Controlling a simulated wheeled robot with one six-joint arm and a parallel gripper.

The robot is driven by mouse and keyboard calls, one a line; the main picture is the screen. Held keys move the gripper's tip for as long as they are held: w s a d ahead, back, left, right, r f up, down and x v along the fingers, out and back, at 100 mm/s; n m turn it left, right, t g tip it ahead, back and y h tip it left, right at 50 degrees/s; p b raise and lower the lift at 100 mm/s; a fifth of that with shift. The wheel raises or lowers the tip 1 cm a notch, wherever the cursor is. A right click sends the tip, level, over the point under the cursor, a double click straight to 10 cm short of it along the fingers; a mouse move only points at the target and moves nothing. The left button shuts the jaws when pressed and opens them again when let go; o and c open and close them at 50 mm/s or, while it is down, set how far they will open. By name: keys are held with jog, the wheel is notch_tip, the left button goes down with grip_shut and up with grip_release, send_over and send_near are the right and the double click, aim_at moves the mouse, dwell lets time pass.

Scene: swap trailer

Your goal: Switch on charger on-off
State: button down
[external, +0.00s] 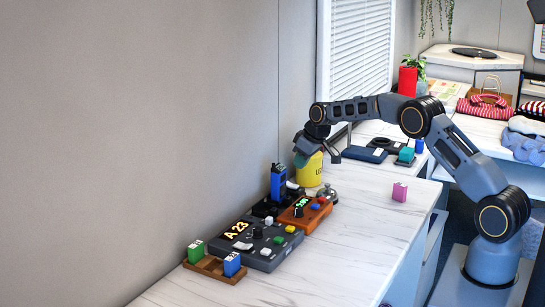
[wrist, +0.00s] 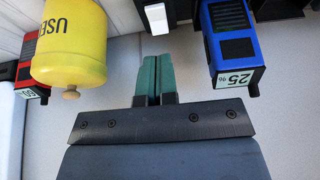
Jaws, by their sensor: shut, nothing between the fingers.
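My gripper (external: 301,160) is over the back of the counter beside the yellow container (external: 309,170). In the wrist view its green fingers (wrist: 157,60) are closed together and empty. A white rocker-like switch (wrist: 156,18) on a dark mount shows just beyond the fingertips, apart from them; it looks like the charger on-off, but I cannot read a label. A blue battery-like block (wrist: 233,45) marked 25 is to its right. In the external view, the blue block (external: 279,182) stands in the black charger base (external: 264,208), with a white part (external: 292,185) beside it. The switch position is unclear.
The yellow container (wrist: 70,42) is close left of the fingers, with a red block (wrist: 30,72) beyond it. A grey panel (external: 262,253) reading A 23, an orange box (external: 305,217) and a wooden tray (external: 217,270) are nearby.

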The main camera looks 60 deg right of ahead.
aim_at(290, 184)
jog(key=v, duration=0.7)
jog(key=shift+r, duration=0.25)
jog(key=shift+w+r, duration=0.15)
jog(key=shift+w, duration=0.35)
jog(key=p+x, duration=0.1)
jog(key=x, duration=1.3)
jog(key=shift+s+p, duration=0.2)
jog(key=shift+p, duration=0.2)
